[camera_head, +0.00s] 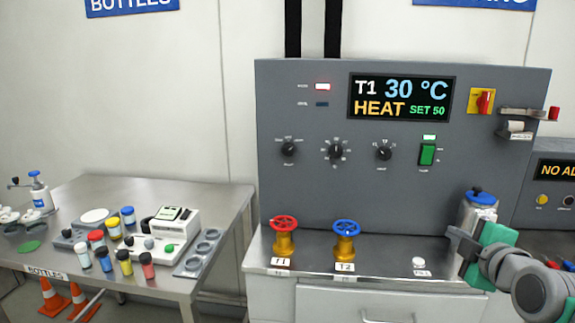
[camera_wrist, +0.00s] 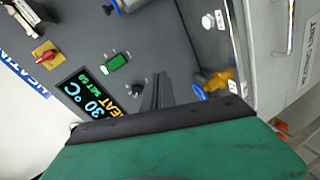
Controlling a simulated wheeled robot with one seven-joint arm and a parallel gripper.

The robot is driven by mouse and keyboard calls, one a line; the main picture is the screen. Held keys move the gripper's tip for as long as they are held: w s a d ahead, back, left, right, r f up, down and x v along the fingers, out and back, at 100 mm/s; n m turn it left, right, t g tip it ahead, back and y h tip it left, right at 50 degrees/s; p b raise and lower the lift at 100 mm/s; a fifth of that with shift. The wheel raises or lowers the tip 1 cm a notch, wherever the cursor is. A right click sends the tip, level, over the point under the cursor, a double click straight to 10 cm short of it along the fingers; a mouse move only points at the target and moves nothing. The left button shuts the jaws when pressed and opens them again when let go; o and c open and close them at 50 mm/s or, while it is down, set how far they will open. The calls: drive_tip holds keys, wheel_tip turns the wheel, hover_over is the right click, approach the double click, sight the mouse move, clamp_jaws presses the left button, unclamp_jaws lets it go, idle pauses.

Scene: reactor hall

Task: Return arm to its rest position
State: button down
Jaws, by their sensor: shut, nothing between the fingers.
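My gripper (camera_head: 452,238) shows at the right of the head view, in front of the grey heating panel and over the right part of the steel counter. Its green body and grey arm links reach in from the right edge. In the wrist view my gripper's dark fingers (camera_wrist: 157,90) are together with nothing between them. My arm is bent and apart from the valves and knobs. The grey panel (camera_head: 320,190) stands behind; its display (camera_head: 400,97) reads T1 30 °C, HEAT, SET 50.
A red valve (camera_head: 285,224) and a blue valve (camera_head: 347,228) stand on the counter (camera_head: 390,272). A blue-lidded metal canister (camera_head: 478,205) stands close behind my gripper. Left is a table (camera_head: 110,188) with several bottles and a white device (camera_head: 165,232). Orange cones (camera_head: 53,298) stand below.

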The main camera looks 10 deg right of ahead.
drive_tip(key=w+a+f+m+g+y+p, duration=0.1)
drive_tip(key=a+f+m+g+y+p, duration=0.2)
drive_tip(key=a, duration=0.5)
drive_tip(key=w+a+f+m+g+p, duration=0.1)
drive_tip(key=a+f+m+g, duration=0.1)
drive_tip(key=a+f, duration=0.45)
drive_tip(key=s+a+f+m+g+p, duration=0.1)
drive_tip(key=s+a+f+m+g, duration=0.2)
drive_tip(key=s+a, duration=0.3)
drive_tip(key=s+a+f+m+g+p, duration=0.2)
drive_tip(key=s+a+f+m+g, duration=0.1)
drive_tip(key=s+a, duration=0.3)
drive_tip(key=shift+a+f+m+g, duration=0.2)
drive_tip(key=shift+a+m+g, duration=0.1)
drive_tip(key=shift+m, duration=0.4)
